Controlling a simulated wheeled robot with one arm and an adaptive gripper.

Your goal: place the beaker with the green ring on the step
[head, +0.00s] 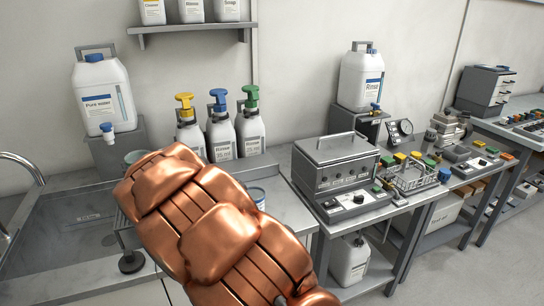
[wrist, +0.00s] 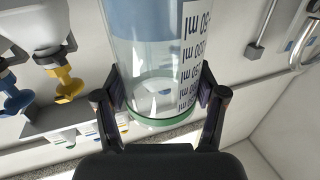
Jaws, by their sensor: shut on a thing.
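The beaker with the green ring (wrist: 150,75) is clear glass with printed volume marks and a green ring at one end. In the wrist view it stands between the two fingers of my gripper (wrist: 160,108), which are shut on its sides near the ring. The wrist picture appears upside down. In the head view my copper-coloured arm hides the gripper and most of what is behind it. I cannot clearly pick out the step.
Pump bottles (head: 221,134) and a pure-water jug (head: 103,95) stand at the back. The sink (head: 70,235) is at left. A grey device (head: 335,165) stands on the right-hand table.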

